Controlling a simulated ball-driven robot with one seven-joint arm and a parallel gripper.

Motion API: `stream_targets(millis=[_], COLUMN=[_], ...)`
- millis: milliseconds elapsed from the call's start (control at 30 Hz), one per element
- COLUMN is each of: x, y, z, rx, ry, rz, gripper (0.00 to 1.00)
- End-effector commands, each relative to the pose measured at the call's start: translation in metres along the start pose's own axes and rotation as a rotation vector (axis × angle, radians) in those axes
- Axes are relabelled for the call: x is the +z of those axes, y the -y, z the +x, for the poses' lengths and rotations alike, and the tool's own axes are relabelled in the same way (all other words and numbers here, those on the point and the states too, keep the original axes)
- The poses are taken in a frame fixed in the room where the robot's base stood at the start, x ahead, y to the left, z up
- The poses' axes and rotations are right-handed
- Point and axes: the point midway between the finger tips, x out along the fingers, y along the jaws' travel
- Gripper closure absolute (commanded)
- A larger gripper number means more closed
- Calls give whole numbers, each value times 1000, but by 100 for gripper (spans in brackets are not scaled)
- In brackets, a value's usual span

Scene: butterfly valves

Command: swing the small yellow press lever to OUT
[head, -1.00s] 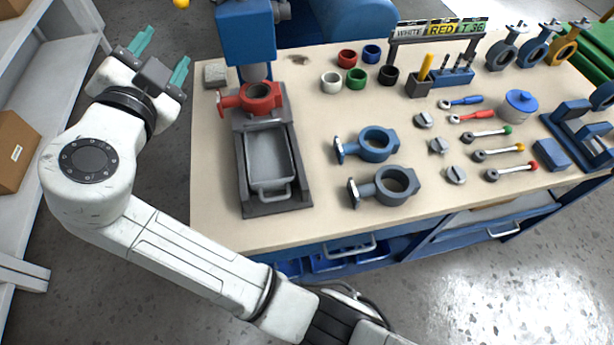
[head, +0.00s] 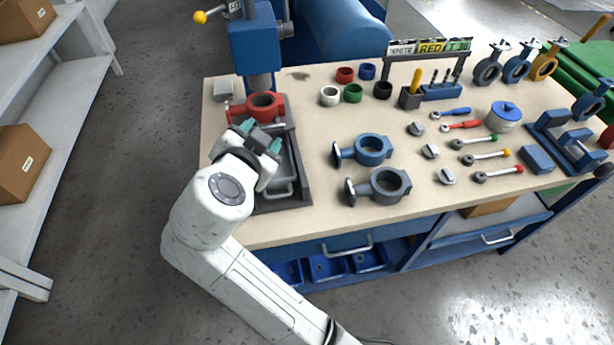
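The small press lever shows at the top edge as a yellow ball knob (head: 200,17) on a short metal rod. My gripper and wrist hide part of the tray.
Blue (head: 362,150) and grey (head: 378,187) valve bodies lie right of the tray. Coloured rings (head: 353,93), tools and a blue-lidded pot (head: 504,116) stand farther right. Shelves with boxes (head: 20,163) stand at the left. Open floor lies between shelves and bench.

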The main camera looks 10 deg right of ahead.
Motion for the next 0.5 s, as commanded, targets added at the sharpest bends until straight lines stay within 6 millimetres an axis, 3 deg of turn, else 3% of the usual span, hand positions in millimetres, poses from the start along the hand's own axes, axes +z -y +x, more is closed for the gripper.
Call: stream_targets(millis=[500], x=[9], y=[-86], z=[22], rx=[136], ry=[130], rz=[-155], gripper=[49])
